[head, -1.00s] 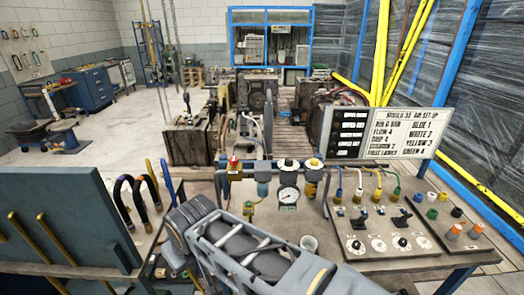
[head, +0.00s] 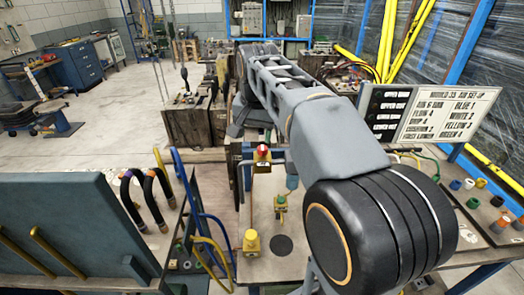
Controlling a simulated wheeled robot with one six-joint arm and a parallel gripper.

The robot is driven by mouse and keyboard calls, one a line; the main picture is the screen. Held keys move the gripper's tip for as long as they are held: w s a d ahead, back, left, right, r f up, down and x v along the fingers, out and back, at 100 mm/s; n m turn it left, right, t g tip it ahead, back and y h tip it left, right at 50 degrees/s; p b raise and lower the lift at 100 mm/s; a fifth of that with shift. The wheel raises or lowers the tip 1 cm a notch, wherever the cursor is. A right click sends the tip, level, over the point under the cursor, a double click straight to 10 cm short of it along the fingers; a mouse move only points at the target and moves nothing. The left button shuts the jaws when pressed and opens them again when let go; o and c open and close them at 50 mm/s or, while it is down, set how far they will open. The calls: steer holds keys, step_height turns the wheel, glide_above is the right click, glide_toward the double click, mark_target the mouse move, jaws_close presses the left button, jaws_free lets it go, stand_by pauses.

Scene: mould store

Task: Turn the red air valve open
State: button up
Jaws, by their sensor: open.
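The red air valve (head: 262,150) shows as a small red knob on a yellow body, left of the middle in the head view. It stands upright at the top of a pipe on the bench panel (head: 270,262). My arm passes just right of and above it, from the lower right to the upper middle. The far end of my arm bends down behind the valve, to its left. I do not see my gripper's fingers. The pressure gauge and fittings right of the valve are hidden behind my arm.
A yellow fitting (head: 251,242) stands on the bench before the valve. A blue-green panel (head: 75,230) and curved black hoses (head: 150,190) are at left. A sign board (head: 432,113) stands at right.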

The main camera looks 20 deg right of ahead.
mark_target(262, 147)
steer(key=w+d+r+m+g+b, duration=0.1)
steer(key=w+d+m+g+b, duration=0.1)
steer(key=w+d+m, duration=0.5)
steer(key=shift+n, duration=0.4)
steer(key=f+b, duration=0.1)
steer(key=f, duration=0.3)
steer(key=f+b, duration=0.1)
steer(key=f, duration=0.3)
steer(key=w+a+f+b, duration=0.1)
steer(key=f, duration=0.4)
steer(key=shift+c, duration=0.2)
steer(key=c, duration=0.9)
